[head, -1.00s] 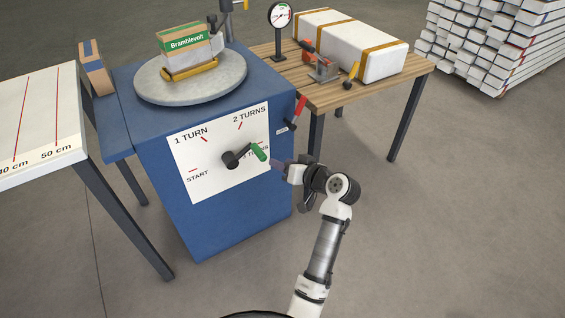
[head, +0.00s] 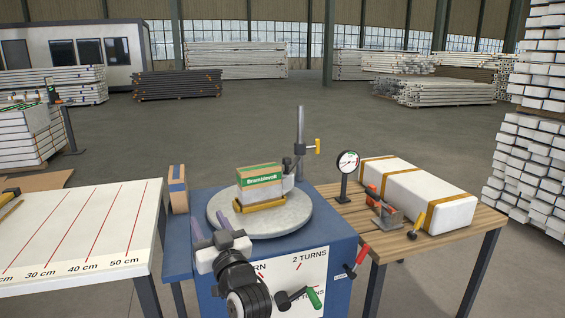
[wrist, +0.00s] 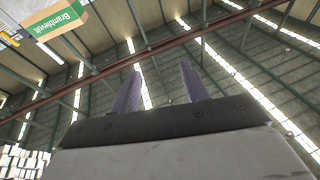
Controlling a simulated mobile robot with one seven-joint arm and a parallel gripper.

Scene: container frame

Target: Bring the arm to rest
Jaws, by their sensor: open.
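My gripper (head: 209,230) is raised in front of the left side of the blue machine (head: 342,262), its fingers pointing up. In the wrist view its two purple fingers (wrist: 160,90) stand apart with nothing between them, against the roof. The crank with the green handle (head: 314,297) on the machine's white dial panel is free of the gripper. My arm hides the left part of the dial panel, including part of its lettering.
The round grey turntable (head: 290,222) carries the Bramblevolt box (head: 260,173), which also shows in the wrist view (wrist: 55,18). A wooden table (head: 480,222) with a wrapped white package (head: 415,190) stands right. A white measuring table (head: 75,225) stands left.

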